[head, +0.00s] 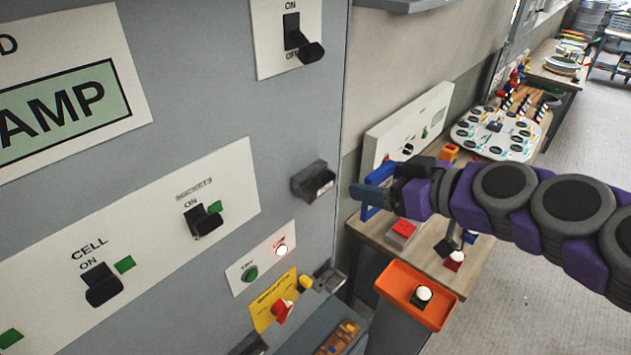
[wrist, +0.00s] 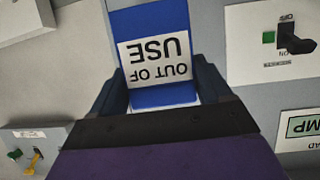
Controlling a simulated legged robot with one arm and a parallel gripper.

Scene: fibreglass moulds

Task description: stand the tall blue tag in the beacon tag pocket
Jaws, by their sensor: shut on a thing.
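My gripper (head: 372,195) is shut on a blue tag (head: 371,213), held in front of the grey cabinet's right edge. In the wrist view the blue tag (wrist: 150,22) lies between the two fingers of my gripper (wrist: 160,80). Its white label reads "OUT OF USE", upside down in that view. A dark pocket-like holder (head: 314,182) sticks out from the cabinet face, left of my gripper and apart from the tag. I cannot tell whether it is the beacon tag pocket. My fingers hide part of the tag.
A wooden bench (head: 375,230) and an orange tray (head: 397,284) stand to the right.

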